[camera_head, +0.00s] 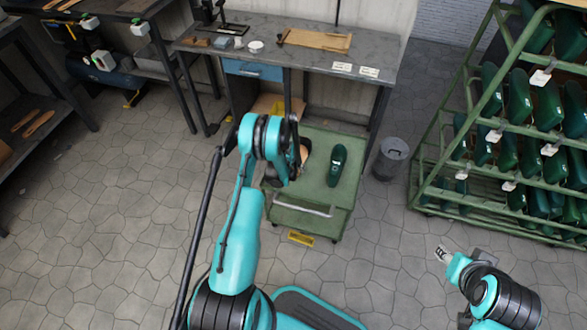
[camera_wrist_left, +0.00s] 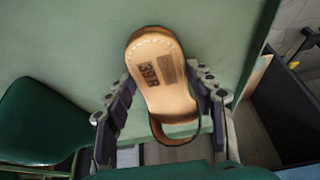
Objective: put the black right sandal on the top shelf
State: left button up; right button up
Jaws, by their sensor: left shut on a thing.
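A sandal with a tan sole face marked "39R" and a dark strap shows in the left wrist view (camera_wrist_left: 158,80). My left gripper (camera_wrist_left: 165,118) is shut on it, a finger at each side. In the head view the sandal (camera_head: 305,153) is mostly hidden behind my left arm, over the green cart (camera_head: 330,202). I cannot tell whether it touches the cart. My right gripper (camera_head: 441,254) is low at the right, away from the cart; its finger gap is too small to read. A green rack (camera_head: 420,170) with several shelves stands at the right.
A dark green last or shoe (camera_head: 337,165) lies on the cart, right of the sandal. The rack holds several green lasts with white tags. A workbench (camera_head: 385,50) stands behind the cart, a grey bin (camera_head: 391,158) to its right.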

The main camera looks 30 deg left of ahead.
pick_arm(q)
jog(key=o, duration=1.4)
jog(key=shift+o, duration=0.2)
jog(key=shift+r, duration=0.1)
jog(key=s+d+r+p, duration=0.1)
jog(key=s+d+r, duration=0.25)
jog(key=r, duration=0.85)
jog(key=s+d+r+m+t+p, duration=0.15)
jog(key=d+r, duration=0.25)
jog(key=r, duration=0.8)
jog(key=s+d+r+n+g+p, duration=0.15)
jog(key=s+d+r, duration=0.25)
jog(key=r, duration=0.8)
jog(key=s+d+r+m+t, duration=0.1)
jog(key=s+d+r, duration=0.4)
jog(key=s, duration=0.5)
jog(key=s+d+r+m+t, duration=0.1)
jog(key=s+d+r, duration=0.3)
jog(key=s, duration=0.5)
jog(key=shift+s+d+r+t+h, duration=0.3)
jog(key=shift+s+d+r+h, duration=0.1)
jog(key=shift+d, duration=0.1)
